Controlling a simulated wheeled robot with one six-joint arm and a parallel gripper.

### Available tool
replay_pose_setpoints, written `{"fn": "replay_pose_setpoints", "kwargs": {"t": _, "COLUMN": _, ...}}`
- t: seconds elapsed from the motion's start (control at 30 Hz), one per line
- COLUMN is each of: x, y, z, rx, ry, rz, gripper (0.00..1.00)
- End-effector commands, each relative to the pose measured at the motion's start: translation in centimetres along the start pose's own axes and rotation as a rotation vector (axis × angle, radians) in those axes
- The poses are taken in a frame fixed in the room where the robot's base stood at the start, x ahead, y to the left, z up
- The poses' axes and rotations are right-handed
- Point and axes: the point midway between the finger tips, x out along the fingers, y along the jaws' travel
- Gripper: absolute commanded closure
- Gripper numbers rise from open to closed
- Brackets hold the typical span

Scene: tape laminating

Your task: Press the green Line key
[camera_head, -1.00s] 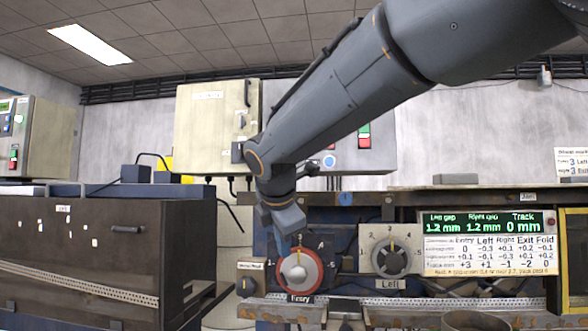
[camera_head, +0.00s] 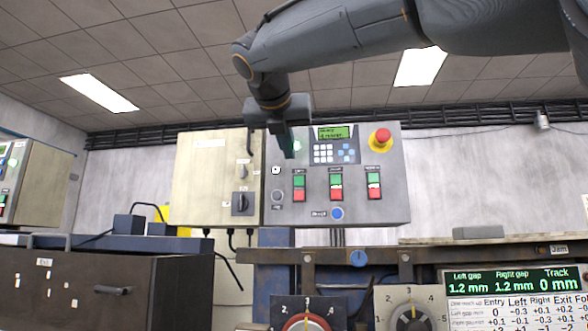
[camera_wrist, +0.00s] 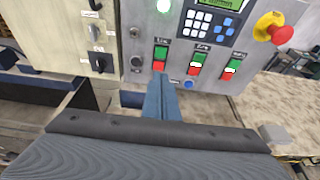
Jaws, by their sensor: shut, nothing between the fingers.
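The grey control panel (camera_head: 393,208) hangs on the wall, with three green-over-red key pairs. The leftmost pair, labelled Line in the wrist view, has a green key (camera_head: 299,181) above a red key (camera_head: 299,194). In the wrist view the green Line key (camera_wrist: 161,52) shows just beyond the fingertips, with the red key (camera_wrist: 159,66) nearer them. My gripper (camera_head: 286,155) is shut and empty, in front of the panel's upper left, above the Line keys in the head view. Its closed fingers (camera_wrist: 158,82) point toward the Line pair, apparently not touching it.
A red emergency button on a yellow base (camera_head: 381,139) is at the panel's upper right. A keypad (camera_head: 323,153) and green display (camera_head: 334,132) are at its top. A beige cabinet (camera_head: 205,180) adjoins on the left. Below are dials and a readout board (camera_head: 515,283).

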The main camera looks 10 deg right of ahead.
Motion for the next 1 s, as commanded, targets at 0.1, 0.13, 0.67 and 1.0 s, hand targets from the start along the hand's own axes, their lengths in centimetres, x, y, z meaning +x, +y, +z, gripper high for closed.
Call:
{"fn": "replay_pose_setpoints", "kwargs": {"t": 0.1, "x": 1.2, "y": 0.0, "z": 0.0, "rx": -0.001, "ry": 0.002, "rz": -0.003, "gripper": 1.00}}
{"fn": "replay_pose_setpoints", "kwargs": {"t": 0.13, "x": 1.6, "y": 0.0, "z": 0.0, "rx": -0.001, "ry": 0.002, "rz": -0.003, "gripper": 1.00}}
{"fn": "replay_pose_setpoints", "kwargs": {"t": 0.67, "x": 11.2, "y": 0.2, "z": 0.5, "rx": -0.001, "ry": 0.003, "rz": 0.001, "gripper": 1.00}}
{"fn": "replay_pose_setpoints", "kwargs": {"t": 1.0, "x": 13.5, "y": 0.3, "z": 1.1, "rx": 0.000, "ry": 0.001, "rz": 0.004, "gripper": 1.00}}
